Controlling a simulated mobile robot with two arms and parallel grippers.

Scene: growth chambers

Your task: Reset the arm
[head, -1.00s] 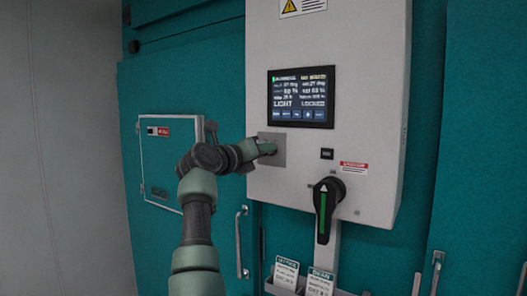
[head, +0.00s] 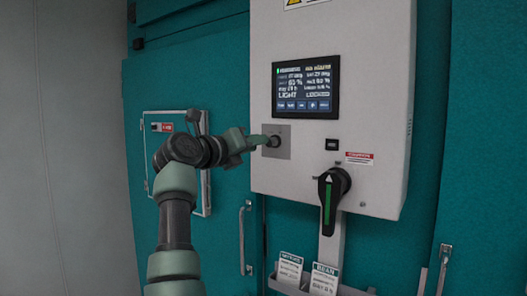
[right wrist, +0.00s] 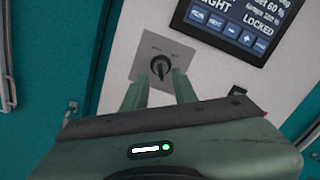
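My right gripper (head: 256,140) is in front of a square metal plate (head: 284,149) with a small dark key switch (head: 274,141) on the control box. In the right wrist view the two green fingers of the right gripper (right wrist: 158,84) stand apart with nothing between them. My left gripper is in neither view.
The white control box (head: 380,100) carries a lit screen (head: 306,87) and a black rotary handle (head: 333,187) with a green stripe. A small framed door (head: 158,158) is behind my arm. A card holder (head: 287,288) and door handles (head: 243,238) are below.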

